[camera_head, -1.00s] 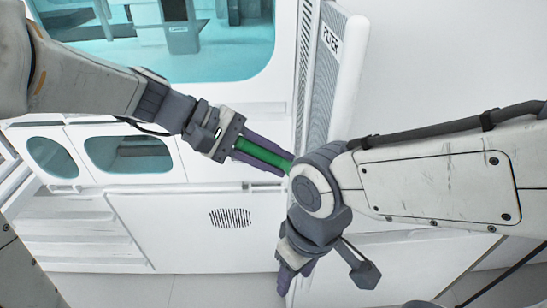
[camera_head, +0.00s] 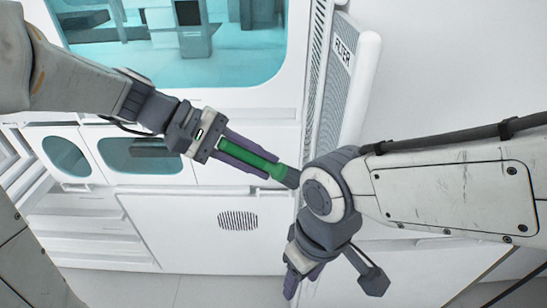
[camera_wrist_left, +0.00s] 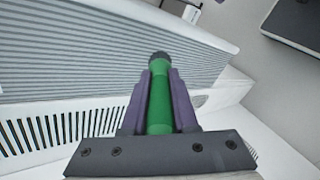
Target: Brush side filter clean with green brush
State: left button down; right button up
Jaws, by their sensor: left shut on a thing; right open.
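My left gripper (camera_head: 250,158) is shut on the green brush (camera_head: 240,152), which points toward the right. In the left wrist view the green brush (camera_wrist_left: 159,98) lies between the purple fingers, its dark tip pointing at the ribbed filter face (camera_wrist_left: 90,60). I cannot tell whether the tip touches it. The side filter (camera_head: 340,85) is a white-framed panel labelled FILTER, standing out from the wall above and right of the brush tip. My right gripper (camera_head: 303,278) is open and empty, low in the head view, partly hidden by its own wrist.
A slotted vent strip (camera_wrist_left: 50,130) runs below the filter in the left wrist view. The white wall has a large teal window (camera_head: 180,45), two smaller windows (camera_head: 140,155) and a round-cornered grille (camera_head: 238,220). The floor at the bottom is clear.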

pick_arm(q)
jog(key=shift+a, duration=2.35)
